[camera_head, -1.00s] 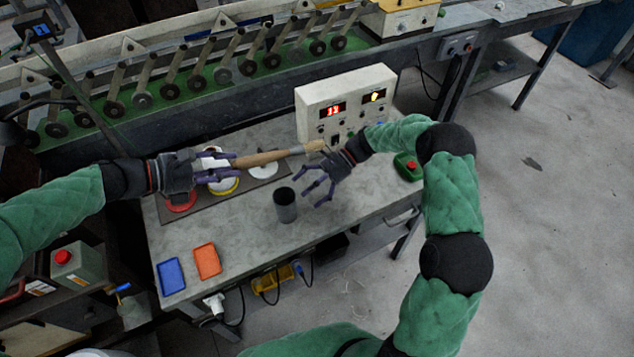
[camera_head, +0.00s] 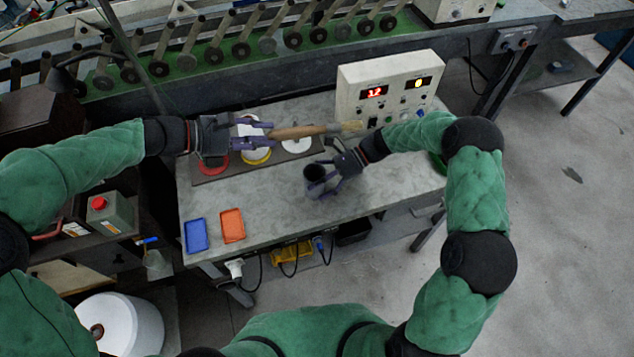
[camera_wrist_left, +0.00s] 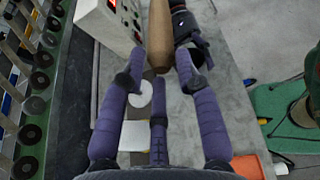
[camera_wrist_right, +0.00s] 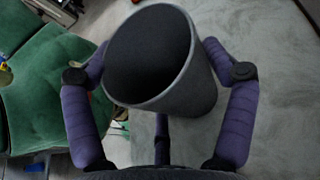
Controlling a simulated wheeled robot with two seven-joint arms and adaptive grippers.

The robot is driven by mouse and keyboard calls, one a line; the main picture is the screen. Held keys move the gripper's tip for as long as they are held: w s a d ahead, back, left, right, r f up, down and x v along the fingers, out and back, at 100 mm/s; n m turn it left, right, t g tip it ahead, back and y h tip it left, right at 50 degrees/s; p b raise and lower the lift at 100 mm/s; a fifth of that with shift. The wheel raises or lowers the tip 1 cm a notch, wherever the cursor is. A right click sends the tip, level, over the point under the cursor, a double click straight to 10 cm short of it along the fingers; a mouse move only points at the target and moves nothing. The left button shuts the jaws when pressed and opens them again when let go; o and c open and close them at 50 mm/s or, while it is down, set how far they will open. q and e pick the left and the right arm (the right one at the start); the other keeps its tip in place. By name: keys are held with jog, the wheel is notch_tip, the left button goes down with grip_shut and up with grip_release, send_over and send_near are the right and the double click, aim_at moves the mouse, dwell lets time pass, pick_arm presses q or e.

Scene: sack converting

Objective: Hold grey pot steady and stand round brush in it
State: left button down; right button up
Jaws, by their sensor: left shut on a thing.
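The round brush (camera_head: 298,132), with a wooden handle and pale bristle end, lies level above the bench. My left gripper (camera_head: 267,134) is shut on its handle end, and the bristle end points right. The handle also shows between the fingers in the left wrist view (camera_wrist_left: 159,38). The grey pot (camera_head: 314,181) stands upright on the bench, below the brush. My right gripper (camera_head: 330,178) has its fingers spread around the pot. In the right wrist view the pot (camera_wrist_right: 188,97) fills the space between the fingers, its mouth open and empty. I cannot tell if the fingers touch it.
A white control box (camera_head: 385,92) with lit displays stands behind the brush's bristle end. A dark mat (camera_head: 215,178) with coloured discs lies behind the pot. A blue tray (camera_head: 196,236) and an orange tray (camera_head: 232,226) lie at front left. The bench between trays and pot is clear.

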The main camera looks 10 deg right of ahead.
jog(key=c, duration=0.5)
pick_arm(q)
jog(key=shift+f, duration=0.15)
notch_tip(320, 180, down, 10)
jog(key=shift+f, duration=0.2)
pick_arm(e)
jog(key=shift+s+f, duration=0.1)
pick_arm(q)
jog(key=c, duration=0.8)
grip_release()
jog(key=shift+r, duration=0.1)
jog(key=shift+v, duration=4)
jog(key=shift+s, duration=0.1)
